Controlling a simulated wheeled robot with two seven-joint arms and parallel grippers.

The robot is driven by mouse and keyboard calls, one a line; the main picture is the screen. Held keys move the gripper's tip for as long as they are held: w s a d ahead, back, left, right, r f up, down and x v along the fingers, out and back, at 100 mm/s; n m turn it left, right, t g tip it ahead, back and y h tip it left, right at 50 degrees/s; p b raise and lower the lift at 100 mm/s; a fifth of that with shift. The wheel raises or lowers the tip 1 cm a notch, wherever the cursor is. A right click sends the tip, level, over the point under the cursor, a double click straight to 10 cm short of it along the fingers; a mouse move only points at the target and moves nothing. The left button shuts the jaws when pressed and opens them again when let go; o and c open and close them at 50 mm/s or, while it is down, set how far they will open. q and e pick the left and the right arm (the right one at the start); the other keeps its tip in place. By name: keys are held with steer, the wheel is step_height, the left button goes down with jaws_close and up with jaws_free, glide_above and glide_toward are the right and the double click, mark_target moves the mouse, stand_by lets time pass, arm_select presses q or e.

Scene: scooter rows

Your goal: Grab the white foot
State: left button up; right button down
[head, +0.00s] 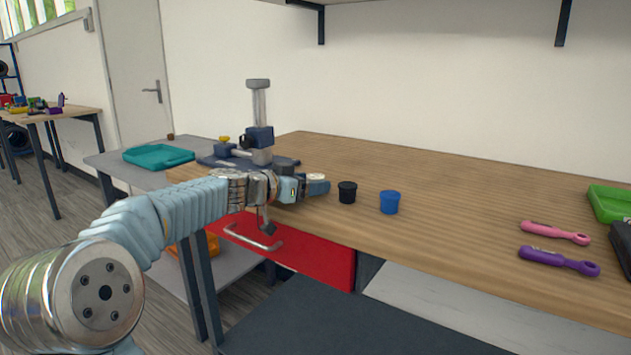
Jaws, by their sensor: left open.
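A small white foot (316,177) stands on the wooden workbench, just behind my left gripper. Only its pale round top shows clearly; the rest is hidden by the gripper. My left gripper (306,189) is open and reaches over the bench's near left edge, right at the white foot in the picture. I cannot tell whether it touches the foot or whether the foot is between the fingers. A black foot (347,192) and a blue foot (389,202) stand in a row to the right. My right gripper is out of view.
A scooter-like assembly (259,140) stands behind my left gripper. A teal tray (158,156) is on the grey table. Pink (555,232) and purple (558,261) tools and a green tray (608,203) lie at right. A red drawer (300,252) is below the bench. The bench middle is clear.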

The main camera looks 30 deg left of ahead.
arm_select(q)
steer(key=c, duration=1.1)
steer(key=shift+r, duration=0.1)
steer(key=shift+c, duration=0.2)
